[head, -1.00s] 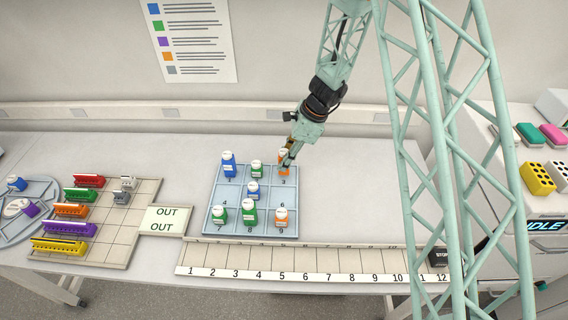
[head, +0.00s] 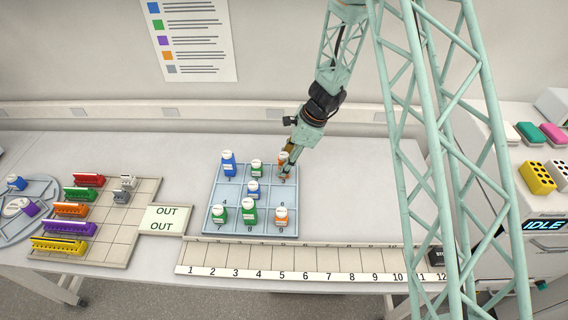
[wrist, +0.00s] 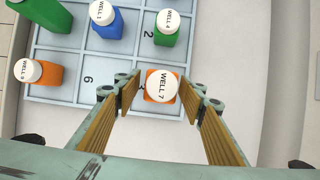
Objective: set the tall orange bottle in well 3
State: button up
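An orange bottle with a white cap reading "WELL 7" (wrist: 162,86) stands in cell 3 of the light blue grid tray (head: 212,212). In the head view my gripper partly hides this orange bottle (head: 283,158). My gripper (wrist: 163,92) is open, with one finger on each side of the bottle and a gap on both sides; in the head view it is at the tray's back right corner (head: 287,173). A second orange bottle (head: 281,217) stands in cell 9. I cannot tell clearly which orange bottle is taller.
Blue and green bottles stand in other tray cells, including a green one (wrist: 167,28) in cell 2 and a blue one (wrist: 107,20) in cell 5. Cell 6 is empty. A strip numbered 1 to 12 (head: 300,262) runs along the front. An OUT plate (head: 165,219) lies left.

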jog(key=shift+r, duration=0.2)
dwell(0.3)
jog(key=v, duration=1.2)
dwell(1.1)
jog(key=s+d+r+n, duration=0.25)
jog(key=s+r, duration=0.35)
jog(key=r, duration=0.3)
jog(key=s+d+r+n+t+h, duration=0.1)
jog(key=s+d+r+n, duration=0.1)
jog(key=s+r+n, duration=0.5)
jog(key=s+d+r+m, duration=0.15)
jog(key=s+r, duration=0.25)
jog(key=r, duration=0.7)
jog(key=s+d+r+n+t+h, duration=0.1)
jog(key=s+d+r+n, duration=0.2)
jog(key=s, duration=0.7)
jog(key=s+d+r+n+h, duration=0.1)
jog(key=s+d+r+n, duration=0.2)
jog(key=s, duration=0.7)
jog(key=s+d+r+n+t+h, duration=0.1)
jog(key=s+d+r+n, duration=0.2)
jog(key=s, duration=0.7)
jog(key=shift+d+r+n+t, duration=0.35)
jog(key=shift+d+n, duration=0.35)
jog(key=shift+d, duration=0.3)
